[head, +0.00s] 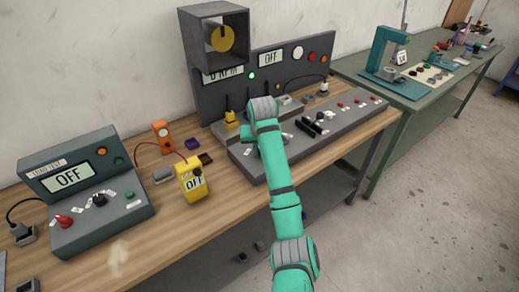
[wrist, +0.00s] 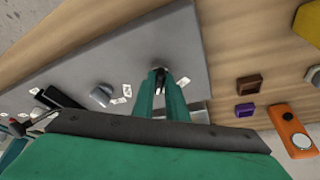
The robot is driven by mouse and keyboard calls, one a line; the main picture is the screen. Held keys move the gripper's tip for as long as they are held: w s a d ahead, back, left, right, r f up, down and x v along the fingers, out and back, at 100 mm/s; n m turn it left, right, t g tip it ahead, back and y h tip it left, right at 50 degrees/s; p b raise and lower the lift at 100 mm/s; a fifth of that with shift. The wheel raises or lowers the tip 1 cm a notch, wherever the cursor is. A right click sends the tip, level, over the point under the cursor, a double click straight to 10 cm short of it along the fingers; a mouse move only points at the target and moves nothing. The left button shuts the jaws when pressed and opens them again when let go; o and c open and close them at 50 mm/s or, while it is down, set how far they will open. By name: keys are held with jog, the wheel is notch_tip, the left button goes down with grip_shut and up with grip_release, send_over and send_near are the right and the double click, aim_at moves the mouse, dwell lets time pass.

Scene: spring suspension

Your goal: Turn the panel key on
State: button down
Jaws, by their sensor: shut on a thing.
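The grey control panel (head: 345,112) stands on the wooden bench, with a tall back board whose display (head: 270,59) reads OFF. In the wrist view its top (wrist: 95,72) lies under my gripper. My gripper (wrist: 160,86) is at the left end of the panel, its two teal fingers shut on a small dark key (wrist: 160,72). The fingers cover most of the key, so I cannot tell which way it is turned. In the head view my arm hides the key and the fingertips.
Black levers (head: 312,126) and several knobs stand right of my arm. A yellow meter (head: 192,181), an orange meter (head: 162,135) and a load test box (head: 95,195) are to the left. A green bench (head: 420,98) is at right.

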jog(key=shift+r, duration=0.1)
jog(key=c, duration=1.8)
grip_release()
jog(key=shift+o, duration=0.2)
jog(key=v, duration=1)
jog(key=shift+s+r, duration=0.2)
jog(key=shift+r, duration=0.1)
